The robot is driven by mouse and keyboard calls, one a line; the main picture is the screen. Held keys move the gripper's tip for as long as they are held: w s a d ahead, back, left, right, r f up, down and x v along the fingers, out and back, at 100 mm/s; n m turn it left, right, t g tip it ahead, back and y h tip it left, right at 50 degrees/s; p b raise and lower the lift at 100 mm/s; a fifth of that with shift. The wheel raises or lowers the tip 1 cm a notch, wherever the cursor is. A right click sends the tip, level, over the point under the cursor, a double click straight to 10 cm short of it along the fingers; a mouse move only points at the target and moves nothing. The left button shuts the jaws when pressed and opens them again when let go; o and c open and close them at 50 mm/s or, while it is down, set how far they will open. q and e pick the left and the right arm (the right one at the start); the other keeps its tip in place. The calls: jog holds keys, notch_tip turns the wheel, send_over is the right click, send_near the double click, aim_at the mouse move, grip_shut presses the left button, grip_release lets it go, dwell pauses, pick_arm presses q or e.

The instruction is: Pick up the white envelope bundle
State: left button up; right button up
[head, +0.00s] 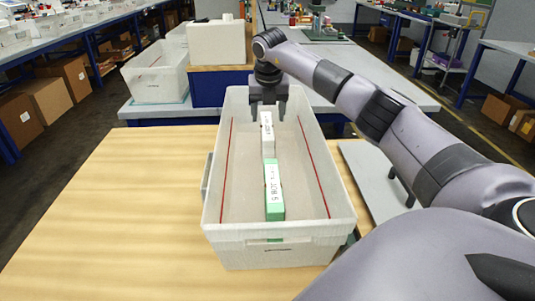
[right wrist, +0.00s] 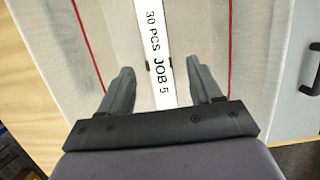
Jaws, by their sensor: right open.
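The white envelope bundle (head: 267,135) is a narrow white block with printing on top, lying lengthwise in the far half of a pale tote (head: 235,243). In the right wrist view, a white bundle face (right wrist: 157,50) reads "30 PCS JOB 5" and runs between the fingers. My right gripper (head: 268,113) is over the tote at the far end of the white bundle. Its fingers also show in the right wrist view (right wrist: 160,70), spread on either side of the bundle with gaps. Whether the fingertips reach down beside it is unclear. My left gripper is out of view.
A green bundle (head: 274,207) with a white label lies in the tote nearer me, in line with the white one. Tote walls rise around both, with red lines along the sides. Wooden table (head: 110,210) is clear at left. A grey board (head: 375,175) lies at right.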

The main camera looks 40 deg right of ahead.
jog(key=shift+x, duration=1.05)
jog(key=x, duration=0.6)
jog(key=shift+w+b, duration=0.1)
jog(key=shift+b, duration=0.2)
jog(key=c, duration=1.2)
